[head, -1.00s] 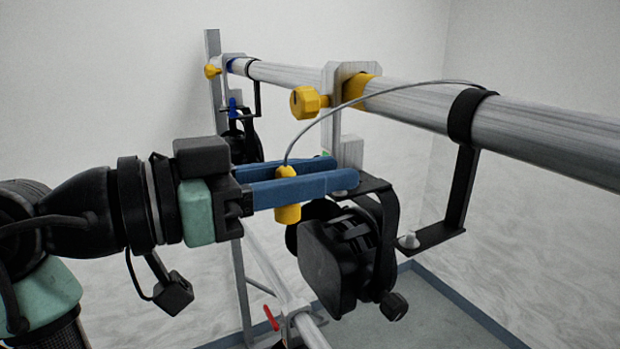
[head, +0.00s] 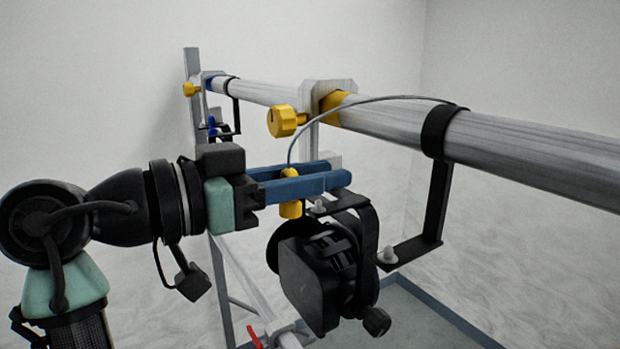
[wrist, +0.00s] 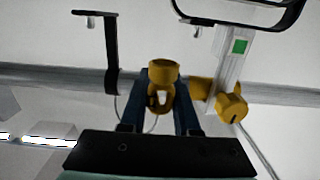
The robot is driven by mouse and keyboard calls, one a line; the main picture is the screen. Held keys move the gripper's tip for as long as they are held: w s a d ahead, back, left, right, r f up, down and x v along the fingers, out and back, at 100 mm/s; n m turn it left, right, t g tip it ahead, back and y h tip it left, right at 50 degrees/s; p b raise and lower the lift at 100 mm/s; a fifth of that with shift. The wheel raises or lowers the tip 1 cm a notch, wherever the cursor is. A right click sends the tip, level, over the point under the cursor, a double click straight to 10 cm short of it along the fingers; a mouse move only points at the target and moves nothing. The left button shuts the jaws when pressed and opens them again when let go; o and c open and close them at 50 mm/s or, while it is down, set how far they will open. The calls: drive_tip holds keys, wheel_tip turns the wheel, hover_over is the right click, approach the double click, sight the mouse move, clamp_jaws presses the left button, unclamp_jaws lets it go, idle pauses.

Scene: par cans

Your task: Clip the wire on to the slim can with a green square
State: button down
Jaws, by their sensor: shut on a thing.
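My gripper (head: 338,172) is shut on the yellow clip (head: 290,208) at the wire's end. The clip also shows between the blue fingers in the wrist view (wrist: 163,70). The thin grey wire (head: 375,98) arcs from the clip up to the pipe near the black collar. The green square (wrist: 240,46) is on a grey hanger plate (wrist: 228,70) in the wrist view; in the head view my fingers hide that part. A black can (head: 318,282) hangs in its yoke (head: 368,225) below this hanger. My fingers are just above and left of the yoke's top.
The thick grey pipe (head: 530,150) runs across above my gripper. A yellow knob (head: 284,121) sticks out from the near hanger. A black bracket (head: 437,205) with a bolt hangs at right. Another hanger with a blue band (head: 212,84) is further back.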

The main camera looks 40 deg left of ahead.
hover_over(338, 204)
drive_tip(key=shift+s, duration=0.15)
idle(1.0)
drive_tip(key=shift+f+b, duration=0.4)
drive_tip(key=shift+b, duration=0.05)
idle(1.2)
drive_tip(key=shift+f+b, duration=0.85)
drive_tip(key=shift+f, duration=0.1)
idle(1.3)
drive_tip(key=c, duration=0.6)
unclamp_jaws()
drive_tip(key=shift+o, duration=0.2)
drive_tip(key=b+v, duration=0.6)
drive_tip(key=v, duration=0.6)
drive_tip(key=shift+s, duration=0.35)
